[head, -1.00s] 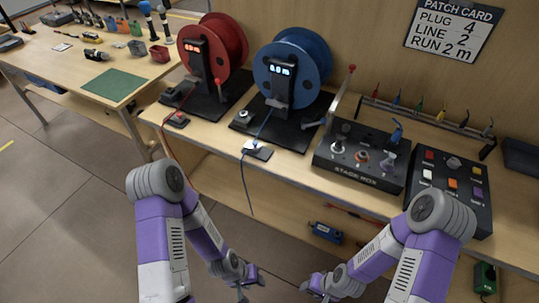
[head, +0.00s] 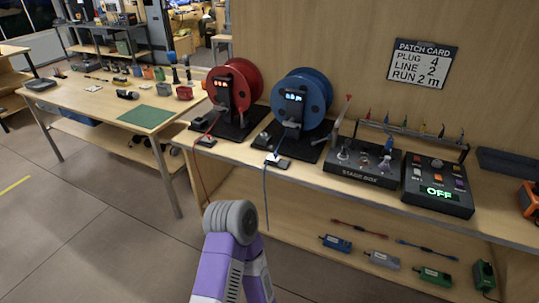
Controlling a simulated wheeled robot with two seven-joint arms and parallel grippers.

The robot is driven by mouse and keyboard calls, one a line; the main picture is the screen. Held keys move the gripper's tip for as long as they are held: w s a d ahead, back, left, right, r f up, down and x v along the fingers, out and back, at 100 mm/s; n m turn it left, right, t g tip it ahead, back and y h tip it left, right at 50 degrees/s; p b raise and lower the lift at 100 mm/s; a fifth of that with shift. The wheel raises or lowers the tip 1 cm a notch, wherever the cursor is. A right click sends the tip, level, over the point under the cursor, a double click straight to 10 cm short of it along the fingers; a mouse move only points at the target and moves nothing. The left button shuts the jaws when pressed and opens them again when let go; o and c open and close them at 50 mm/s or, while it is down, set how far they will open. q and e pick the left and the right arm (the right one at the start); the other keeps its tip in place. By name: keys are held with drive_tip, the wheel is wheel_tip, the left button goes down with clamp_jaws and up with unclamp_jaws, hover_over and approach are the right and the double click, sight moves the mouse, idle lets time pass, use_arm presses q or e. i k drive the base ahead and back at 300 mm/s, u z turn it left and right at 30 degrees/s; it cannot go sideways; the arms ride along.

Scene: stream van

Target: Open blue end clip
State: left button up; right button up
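The blue reel (head: 315,88) stands on the workbench with a lit display on its front. A blue cable (head: 266,195) runs from it across the bench and hangs over the front edge. The blue end clip (head: 272,157) appears to be the small fitting on a dark pad at the bench's front edge, where the cable passes. It is too small to tell whether it is open or shut. One purple arm of mine shows at the bottom middle, below the bench edge. Neither gripper is in view.
The red reel (head: 238,84) with its own cable stands just left. The stage box (head: 362,165) and a control panel (head: 437,187) reading OFF stand to the right. Several small boxes lie on the lower shelf. The floor at left is open.

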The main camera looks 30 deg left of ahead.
sight(275, 158)
drive_tip(key=u, duration=0.85)
drive_tip(key=i, duration=0.85)
drive_tip(key=u, duration=0.85)
